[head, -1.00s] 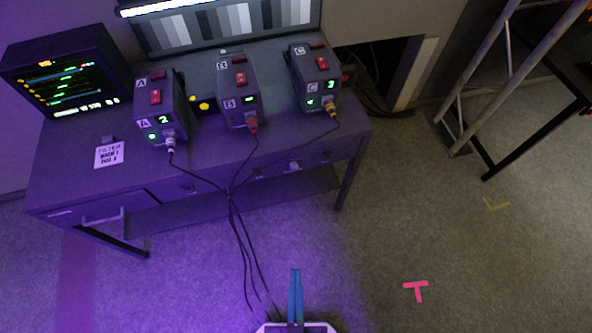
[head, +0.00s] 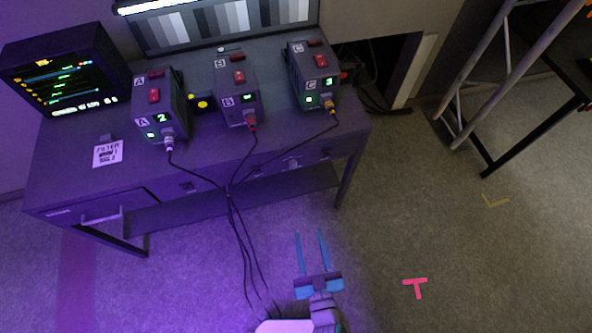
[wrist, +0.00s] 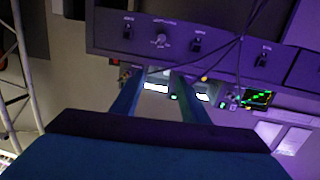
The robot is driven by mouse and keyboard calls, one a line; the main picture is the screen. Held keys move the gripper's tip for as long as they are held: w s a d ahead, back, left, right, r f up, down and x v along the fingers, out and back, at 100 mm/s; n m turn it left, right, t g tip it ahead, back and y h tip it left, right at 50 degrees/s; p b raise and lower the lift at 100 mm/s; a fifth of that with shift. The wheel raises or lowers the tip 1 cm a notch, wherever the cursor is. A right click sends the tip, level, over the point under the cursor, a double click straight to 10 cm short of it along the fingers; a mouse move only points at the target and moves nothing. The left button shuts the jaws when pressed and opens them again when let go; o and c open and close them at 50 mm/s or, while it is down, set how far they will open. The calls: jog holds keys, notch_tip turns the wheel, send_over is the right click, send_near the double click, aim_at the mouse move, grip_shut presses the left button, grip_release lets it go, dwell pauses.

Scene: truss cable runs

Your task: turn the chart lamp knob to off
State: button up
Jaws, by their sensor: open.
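The desk's front apron carries a row of small controls. One is a round, pale knob (head: 295,165) under a label too small to read, probably the chart lamp knob; it also shows in the wrist view (wrist: 160,39). Its pointer setting is too small to tell. The lamp strip (head: 150,6) above the grey-striped chart (head: 220,22) glows white. My gripper (head: 309,233) is open and empty, in front of and apart from the desk. In the wrist view my gripper (wrist: 158,77) shows two blue fingers apart, pointing toward the desk, with the knob beyond their tips.
Dark switch-like controls (wrist: 196,45) flank the knob. Boxes A (head: 174,95), B (head: 245,85) and C (head: 320,75) stand on the desk (head: 80,190). Their black cables (head: 232,210) hang over the front edge, left of my gripper.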

aim_at(294, 167)
jog(key=w+a+f+y, duration=0.1)
jog(key=w+f, duration=0.1)
jog(key=w, duration=0.6)
jog(key=w+a+f+y, duration=0.1)
jog(key=w+f, duration=0.1)
jog(key=w, duration=0.7)
jog(key=w+a+f+y, duration=0.1)
jog(key=w+f, duration=0.1)
jog(key=w, duration=0.7)
jog(key=shift+a+f, duration=0.15)
jog(key=shift+a, duration=0.2)
jog(key=shift+w, duration=0.1)
grip_shut()
